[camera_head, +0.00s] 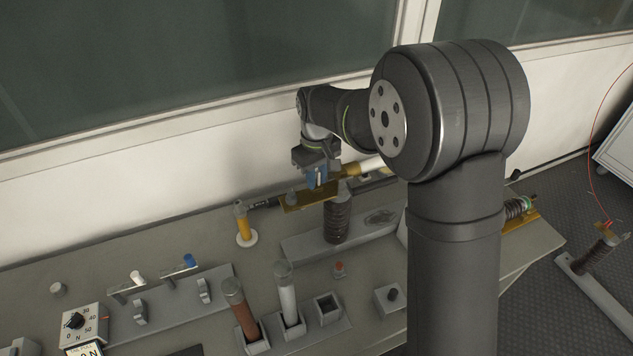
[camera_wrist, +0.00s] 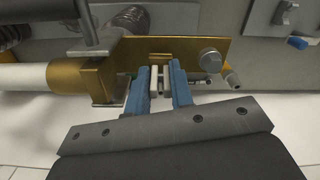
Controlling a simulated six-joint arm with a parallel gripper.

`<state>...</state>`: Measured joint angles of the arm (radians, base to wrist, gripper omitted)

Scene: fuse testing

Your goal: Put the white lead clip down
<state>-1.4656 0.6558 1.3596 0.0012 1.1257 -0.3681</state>
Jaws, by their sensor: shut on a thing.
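My gripper (camera_head: 318,180) hangs over the brass plate (camera_head: 300,198) on top of the dark ribbed insulator. In the wrist view its two blue fingers (camera_wrist: 160,82) are shut on the small white lead clip (camera_wrist: 154,78), at the near edge of the brass plate (camera_wrist: 180,46). I cannot tell whether the clip grips the plate or is only beside it. The clip is mostly hidden by the fingers in the head view. A white tube with a brass end cap (camera_wrist: 68,77) lies just left of the fingers in the wrist view.
A bolt (camera_wrist: 210,59) stands on the plate right of the fingers. A black clip (camera_head: 263,203) is at the plate's left end. A yellow post (camera_head: 244,230) stands nearby. Brown (camera_head: 241,308) and white (camera_head: 287,292) tubes stand in holders, with a dial box (camera_head: 82,326) front left.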

